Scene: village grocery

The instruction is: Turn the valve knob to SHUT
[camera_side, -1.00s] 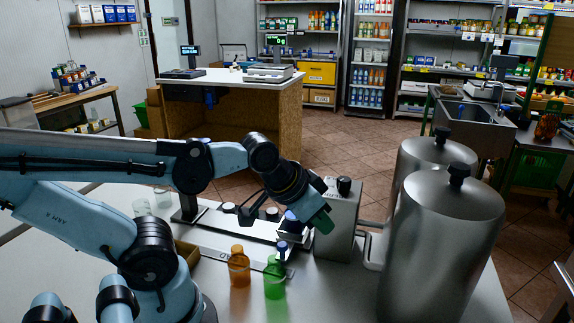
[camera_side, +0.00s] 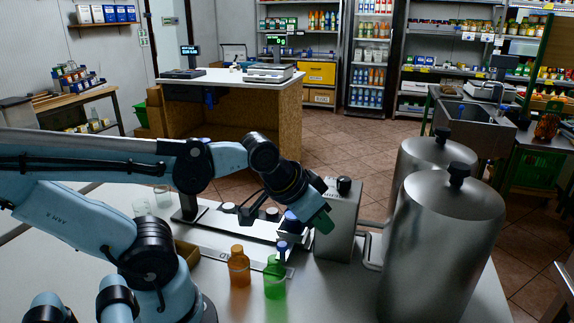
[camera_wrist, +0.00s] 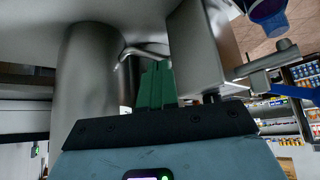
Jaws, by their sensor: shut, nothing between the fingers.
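A black knob (camera_side: 344,184) sits on top of a grey metal box (camera_side: 343,215), beside the two steel tanks; it looks like the valve knob. Its setting and any SHUT marking cannot be read. My gripper (camera_side: 322,222) is at the box's left side, below the knob and apart from it. Its green fingers show together in the wrist view (camera_wrist: 156,86), shut and empty. There the box (camera_wrist: 194,48) is close on the right, and a dark piece at its lower end, possibly the knob (camera_wrist: 212,97), is mostly hidden behind my gripper.
Two steel tanks, the nearer one (camera_side: 440,250) large, stand right of the box. An orange bottle (camera_side: 239,268) and a green bottle (camera_side: 275,278) stand in front of my gripper. A metal rail unit with dark and blue parts (camera_side: 235,225) lies left of the box.

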